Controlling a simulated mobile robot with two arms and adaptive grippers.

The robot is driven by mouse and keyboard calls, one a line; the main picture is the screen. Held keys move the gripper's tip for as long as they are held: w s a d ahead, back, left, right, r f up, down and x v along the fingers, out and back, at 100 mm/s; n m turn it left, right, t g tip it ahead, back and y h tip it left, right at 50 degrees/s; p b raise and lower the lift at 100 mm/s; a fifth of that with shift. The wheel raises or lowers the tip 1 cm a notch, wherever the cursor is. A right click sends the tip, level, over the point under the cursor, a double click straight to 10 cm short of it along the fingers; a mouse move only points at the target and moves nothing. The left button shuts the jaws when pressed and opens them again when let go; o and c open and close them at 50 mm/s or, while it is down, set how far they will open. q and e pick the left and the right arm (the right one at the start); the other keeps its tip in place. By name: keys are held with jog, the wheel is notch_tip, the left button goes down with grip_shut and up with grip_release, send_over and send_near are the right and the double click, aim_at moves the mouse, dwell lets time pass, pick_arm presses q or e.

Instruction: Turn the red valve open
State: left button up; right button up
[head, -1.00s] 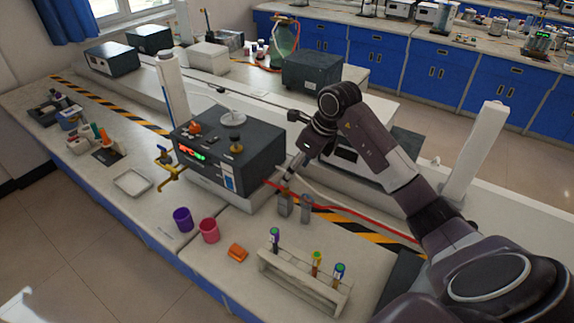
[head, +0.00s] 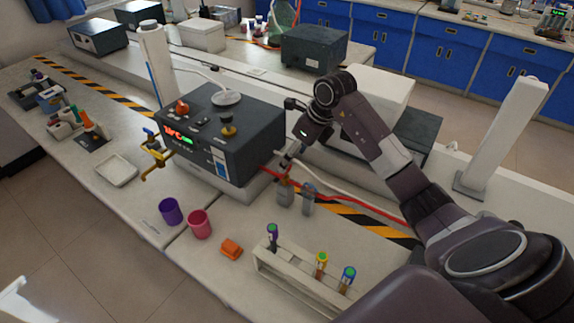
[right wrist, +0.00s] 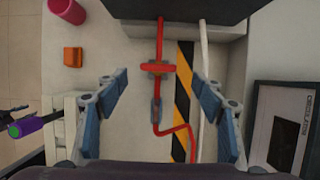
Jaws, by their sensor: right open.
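The red valve (right wrist: 158,67) shows in the right wrist view as a short red bar lying crosswise to the red hose (right wrist: 160,40). A grey fitting (right wrist: 156,110) sits on the hose below the bar in the picture. My right gripper (right wrist: 160,82) is open and empty, with one blue-grey finger on each side of the hose. The bar appears between the fingertips, apart from both. In the head view, my right gripper (head: 297,196) points down over the hose just right of the black instrument. The valve is hard to make out there. My left gripper is not in view.
The black instrument (head: 222,135) stands left of my right gripper. A test tube rack (head: 295,278), an orange block (head: 231,249), a pink cup (head: 200,224) and a purple cup (head: 171,211) are in front. A white cable (right wrist: 204,70) runs beside the hose.

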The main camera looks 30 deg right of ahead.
jog(key=p+x, duration=0.1)
jog(key=x, duration=0.3)
jog(key=shift+a+f, duration=0.25)
jog(key=shift+f, duration=0.05)
jog(key=shift+w+f, duration=0.2)
jog(key=shift+f, duration=0.25)
jog(key=c, duration=1.2)
